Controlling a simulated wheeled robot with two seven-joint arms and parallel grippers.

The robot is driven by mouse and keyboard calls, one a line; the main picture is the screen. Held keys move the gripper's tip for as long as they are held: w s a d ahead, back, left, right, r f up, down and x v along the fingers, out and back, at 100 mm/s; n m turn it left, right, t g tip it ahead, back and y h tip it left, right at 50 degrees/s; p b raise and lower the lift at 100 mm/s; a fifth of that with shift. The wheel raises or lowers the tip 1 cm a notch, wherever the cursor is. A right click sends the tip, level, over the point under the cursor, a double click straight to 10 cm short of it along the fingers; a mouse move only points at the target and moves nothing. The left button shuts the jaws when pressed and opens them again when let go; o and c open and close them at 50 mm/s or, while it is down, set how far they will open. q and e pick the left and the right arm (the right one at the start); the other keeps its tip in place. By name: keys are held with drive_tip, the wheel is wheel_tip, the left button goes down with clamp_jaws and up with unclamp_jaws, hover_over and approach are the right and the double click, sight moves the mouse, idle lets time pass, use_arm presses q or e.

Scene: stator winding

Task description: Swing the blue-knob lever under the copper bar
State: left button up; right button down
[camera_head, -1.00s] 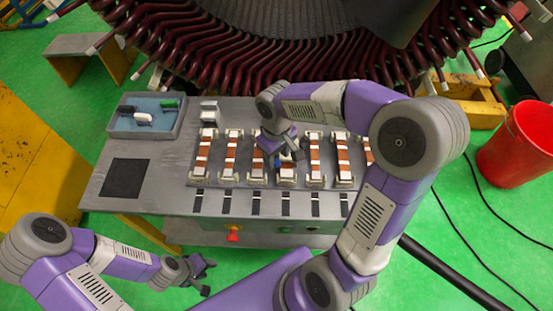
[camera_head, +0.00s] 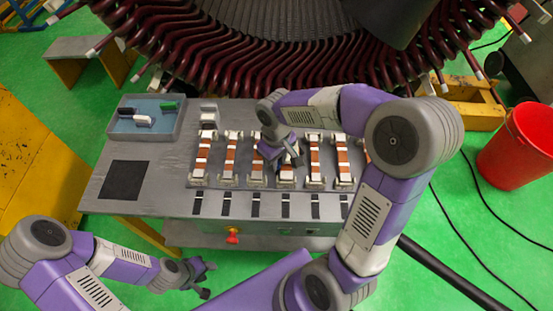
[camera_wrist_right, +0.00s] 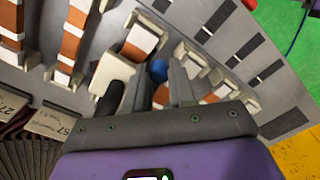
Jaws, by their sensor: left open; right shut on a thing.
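The blue knob (camera_wrist_right: 158,70) of the lever shows in the right wrist view between the fingertips of my right gripper (camera_wrist_right: 160,85). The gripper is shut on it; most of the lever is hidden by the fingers. A copper bar with white bands (camera_wrist_right: 142,40) lies just beyond the knob. In the head view my right gripper (camera_head: 291,158) is over the middle of the row of bars and covers the knob and much of that bar. My left gripper (camera_head: 202,277) is open and empty, low in front of the bench.
Several similar copper bars in white holders flank the right gripper, such as one bar (camera_head: 315,158) close on its right. A blue-lined tray (camera_head: 178,135) with small parts sits at the bench's back left. The large stator coils (camera_head: 230,70) rise behind the bench.

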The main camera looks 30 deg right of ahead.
drive_tip(key=shift+d, duration=0.1)
drive_tip(key=n, duration=0.1)
drive_tip(key=d+n+p, duration=0.1)
drive_tip(key=n, duration=0.1)
drive_tip(key=shift+s+r, duration=0.1)
drive_tip(key=shift+s, duration=0.1)
drive_tip(key=n+p, duration=0.1)
drive_tip(key=d+n+p, duration=0.1)
drive_tip(key=n, duration=0.1)
drive_tip(key=shift+n, duration=0.3)
drive_tip(key=n+p, duration=0.1)
drive_tip(key=d+n+p, duration=0.1)
drive_tip(key=n, duration=0.1)
drive_tip(key=shift+d, duration=0.15)
drive_tip(key=shift+w+d+n+p, duration=0.2)
drive_tip(key=shift+n+p, duration=0.25)
drive_tip(key=shift+n, duration=0.35)
drive_tip(key=shift+w+d+n+p, duration=0.1)
drive_tip(key=shift+d+n+p, duration=0.1)
drive_tip(key=shift+n+p, duration=0.45)
drive_tip(key=shift+n, duration=0.35)
drive_tip(key=c, duration=0.9)
unclamp_jaws()
